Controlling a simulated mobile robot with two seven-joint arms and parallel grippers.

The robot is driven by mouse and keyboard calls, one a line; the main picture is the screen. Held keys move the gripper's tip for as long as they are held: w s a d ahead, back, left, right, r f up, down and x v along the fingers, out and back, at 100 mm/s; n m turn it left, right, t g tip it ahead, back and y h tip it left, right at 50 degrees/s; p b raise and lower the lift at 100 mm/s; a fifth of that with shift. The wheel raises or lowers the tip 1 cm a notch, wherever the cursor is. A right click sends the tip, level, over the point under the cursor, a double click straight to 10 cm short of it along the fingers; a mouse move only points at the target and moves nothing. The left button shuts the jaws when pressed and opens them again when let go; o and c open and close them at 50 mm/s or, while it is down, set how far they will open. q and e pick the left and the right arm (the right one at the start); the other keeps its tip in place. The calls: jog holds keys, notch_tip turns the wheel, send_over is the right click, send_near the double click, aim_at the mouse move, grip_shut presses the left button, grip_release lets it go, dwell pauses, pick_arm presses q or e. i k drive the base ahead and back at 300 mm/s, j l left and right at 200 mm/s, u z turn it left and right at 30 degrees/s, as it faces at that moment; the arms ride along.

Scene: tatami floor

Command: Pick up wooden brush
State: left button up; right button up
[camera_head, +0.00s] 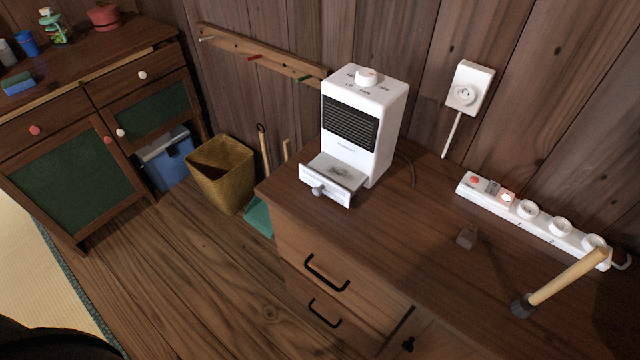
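A wooden brush-like tool (568,278) is on the brown cabinet top at the lower right. It has a pale, straight wooden handle and a short dark grey end (521,306). The dark end is at the lower left and the handle slants up to the right, in front of the white power strip. I cannot tell whether the handle touches the strip. Neither of my grippers is in view. Nothing is seen holding the tool.
A white heater-like appliance (358,130) with its front tray out stands on the cabinet (395,240). A white power strip (540,222) lies along the wall. A small brown block-like shape (467,238) is near the tool. A yellow bin (221,174) stands on the floor.

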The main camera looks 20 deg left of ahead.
aim_at(523, 307)
jog(key=i+l+z, duration=0.1)
jog(key=z, duration=1.05)
jog(key=l+u, duration=0.1)
jog(key=u, duration=1.15)
jog(key=z, duration=1.3)
jog(key=u, duration=1.25)
jog(key=k+l+u, duration=0.15)
jog(key=l, duration=0.25)
jog(key=k+l+u, duration=0.25)
jog(key=k+l, duration=0.25)
jog(key=l, duration=0.15)
